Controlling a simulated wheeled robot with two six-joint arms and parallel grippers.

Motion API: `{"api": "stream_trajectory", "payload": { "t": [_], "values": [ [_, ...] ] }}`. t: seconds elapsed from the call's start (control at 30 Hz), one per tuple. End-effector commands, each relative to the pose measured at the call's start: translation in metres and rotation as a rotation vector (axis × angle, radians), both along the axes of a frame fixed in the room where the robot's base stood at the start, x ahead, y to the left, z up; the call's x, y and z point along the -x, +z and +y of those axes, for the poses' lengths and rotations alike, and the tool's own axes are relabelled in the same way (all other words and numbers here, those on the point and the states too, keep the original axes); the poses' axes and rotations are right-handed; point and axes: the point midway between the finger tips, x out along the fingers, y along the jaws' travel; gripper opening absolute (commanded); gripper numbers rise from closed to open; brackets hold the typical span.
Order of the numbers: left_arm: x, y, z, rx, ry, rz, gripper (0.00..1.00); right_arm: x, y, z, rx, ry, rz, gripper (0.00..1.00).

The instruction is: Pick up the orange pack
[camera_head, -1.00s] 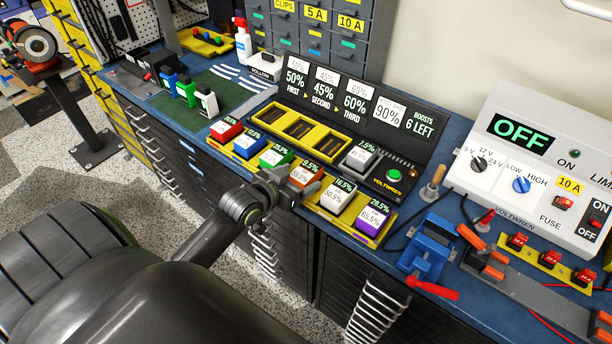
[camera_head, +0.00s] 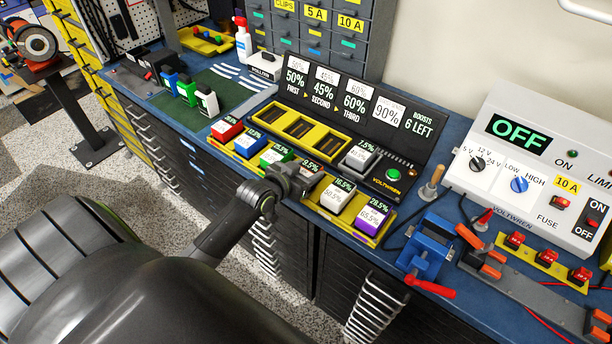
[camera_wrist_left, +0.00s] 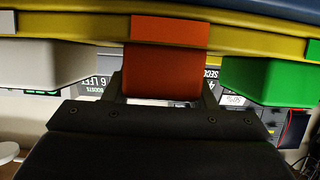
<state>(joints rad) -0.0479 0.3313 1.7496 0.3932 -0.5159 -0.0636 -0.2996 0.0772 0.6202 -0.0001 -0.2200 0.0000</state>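The orange pack is mostly covered by my left gripper (camera_head: 300,172) in the head view; its label reads 9.5%. In the left wrist view the orange pack (camera_wrist_left: 163,72) hangs in the picture's middle, between the two fingers of my left gripper (camera_wrist_left: 163,92). One finger lies close along each side. I cannot tell whether they press on it. The pack is level with its neighbours, a white pack (camera_head: 337,198) and a green pack (camera_head: 277,154), in the yellow front tray (camera_head: 320,209). My right gripper is not in view.
A purple pack (camera_head: 372,217) stands at the tray's right end, and blue (camera_head: 249,144) and red (camera_head: 226,128) packs at its left. A grey pack (camera_head: 361,156) and a green button (camera_head: 394,175) are behind. A blue vise (camera_head: 428,244) stands to the right.

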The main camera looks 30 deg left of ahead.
Motion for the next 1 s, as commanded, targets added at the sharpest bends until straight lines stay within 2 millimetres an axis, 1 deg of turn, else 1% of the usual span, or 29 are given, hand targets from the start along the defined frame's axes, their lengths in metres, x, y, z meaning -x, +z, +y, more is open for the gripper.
{"api": "stream_trajectory", "payload": {
  "t": [0.03, 0.2, 0.23, 0.47, 0.57, 0.67, 0.9, 1.0],
  "values": [
    [0.000, 0.000, 0.000, 0.000, 0.000, 0.000, 0.42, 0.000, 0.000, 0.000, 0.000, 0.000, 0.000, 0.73],
    [0.000, 0.000, 0.000, 0.000, 0.000, 0.000, 0.20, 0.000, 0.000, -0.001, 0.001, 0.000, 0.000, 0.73],
    [0.000, 0.000, 0.000, 0.000, 0.000, 0.000, 0.17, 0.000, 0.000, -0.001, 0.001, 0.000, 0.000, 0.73],
    [0.000, 0.002, 0.000, -0.001, 0.000, -0.003, 0.17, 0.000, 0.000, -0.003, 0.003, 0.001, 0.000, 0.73],
    [-0.001, 0.009, 0.000, -0.002, -0.002, -0.004, 0.17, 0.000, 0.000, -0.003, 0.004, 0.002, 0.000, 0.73],
    [-0.001, 0.024, 0.000, -0.004, -0.003, -0.006, 0.17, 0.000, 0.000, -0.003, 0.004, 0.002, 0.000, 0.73],
    [-0.001, 0.071, 0.000, -0.005, -0.003, -0.008, 0.17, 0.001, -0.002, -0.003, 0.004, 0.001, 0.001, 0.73],
    [-0.001, 0.086, 0.000, -0.003, -0.002, -0.006, 0.17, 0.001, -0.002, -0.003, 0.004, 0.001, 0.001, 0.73]
  ]
}}
